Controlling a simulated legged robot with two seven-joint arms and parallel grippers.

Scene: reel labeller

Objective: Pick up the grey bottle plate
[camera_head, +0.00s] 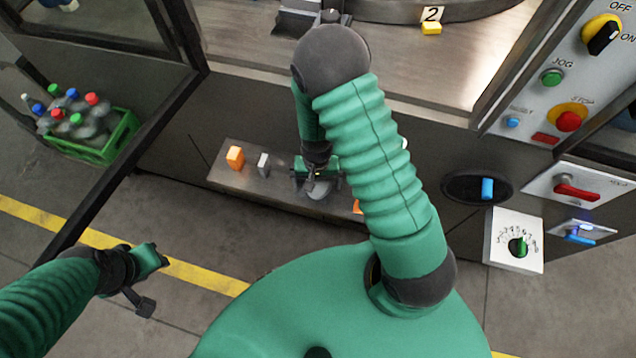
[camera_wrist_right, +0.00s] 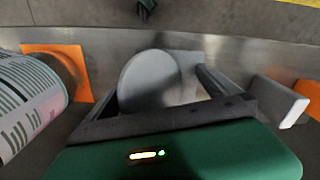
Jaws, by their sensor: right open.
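The grey bottle plate (camera_wrist_right: 150,80), with a round grey disc on its face, lies in the middle of the right wrist view. In the head view its round part (camera_head: 319,193) shows just below my right gripper (camera_head: 316,180). In the wrist view the dark fingers of my right gripper (camera_wrist_right: 165,80) are open, one on either side of the disc. I cannot tell whether they touch it. My left gripper (camera_head: 148,282) hangs over the floor at the lower left, apart from the shelf; its jaw opening is unclear.
The metal shelf (camera_head: 222,178) also holds an orange block (camera_head: 235,157) and a pale grey block (camera_head: 263,164). Control knobs line the right. A green bottle crate (camera_head: 95,153) stands left.

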